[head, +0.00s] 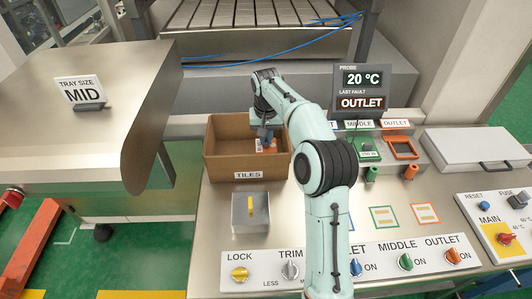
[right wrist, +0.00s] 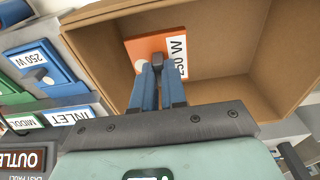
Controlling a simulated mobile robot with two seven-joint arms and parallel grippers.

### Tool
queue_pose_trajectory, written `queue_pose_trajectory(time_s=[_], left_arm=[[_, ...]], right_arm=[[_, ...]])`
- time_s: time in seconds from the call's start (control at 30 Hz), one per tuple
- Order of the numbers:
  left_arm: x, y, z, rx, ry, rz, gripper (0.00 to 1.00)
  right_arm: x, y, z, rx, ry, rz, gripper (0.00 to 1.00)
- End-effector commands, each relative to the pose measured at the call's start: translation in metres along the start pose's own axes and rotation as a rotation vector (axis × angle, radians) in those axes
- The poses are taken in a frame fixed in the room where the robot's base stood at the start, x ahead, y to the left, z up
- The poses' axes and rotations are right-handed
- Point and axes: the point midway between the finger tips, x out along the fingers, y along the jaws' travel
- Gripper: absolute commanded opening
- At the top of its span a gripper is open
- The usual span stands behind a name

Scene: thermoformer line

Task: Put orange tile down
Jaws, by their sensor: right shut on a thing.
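The orange tile (right wrist: 150,52), with a white "250 W" label and a dark grip, is in the right wrist view. My right gripper (right wrist: 158,68) has its blue fingers shut on that grip. The tile is within the brown TILES box (right wrist: 230,92); I cannot tell if it touches the floor. In the head view the box (head: 228,168) stands left of the arm. My right gripper (head: 266,136) reaches into it, and a bit of the orange tile (head: 262,148) shows. My left gripper is not in view.
Right of the box, the orange-framed OUTLET slot (head: 402,148) looks empty, and the green MIDDLE slot (head: 367,150) holds a tile. A grey block with a yellow handle (head: 250,212) stands in front of the box. My arm hides part of the panel.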

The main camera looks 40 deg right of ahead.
Motion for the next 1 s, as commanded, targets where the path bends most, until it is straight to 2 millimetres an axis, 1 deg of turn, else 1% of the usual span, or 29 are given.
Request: queue_pose_trajectory(time_s=[0.03,0.1,0.27,0.4,0.53,0.63,0.87,0.97,1.0], left_arm=[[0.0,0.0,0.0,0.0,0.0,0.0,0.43],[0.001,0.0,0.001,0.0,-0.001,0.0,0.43],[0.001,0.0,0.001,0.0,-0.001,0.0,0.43],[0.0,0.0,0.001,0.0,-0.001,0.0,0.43],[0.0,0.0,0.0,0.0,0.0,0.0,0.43],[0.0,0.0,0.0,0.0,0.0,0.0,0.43],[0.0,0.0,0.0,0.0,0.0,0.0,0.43],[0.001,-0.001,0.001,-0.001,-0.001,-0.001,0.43],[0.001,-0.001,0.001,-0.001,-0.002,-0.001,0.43]], right_arm=[[0.011,0.001,0.002,0.001,-0.003,0.001,0.0],[0.021,0.001,0.003,0.001,-0.002,0.001,0.0],[0.034,0.0,0.003,0.0,-0.001,0.001,0.0],[0.054,0.001,0.005,0.0,-0.003,0.001,0.0],[0.07,0.0,0.006,0.0,-0.001,0.0,0.0],[0.074,0.0,0.007,0.0,0.0,0.0,0.0],[0.074,0.0,0.007,0.0,0.0,0.0,0.0],[0.077,0.0,0.007,0.0,-0.001,0.0,0.0],[0.078,0.0,0.008,0.0,-0.001,0.0,0.15]])
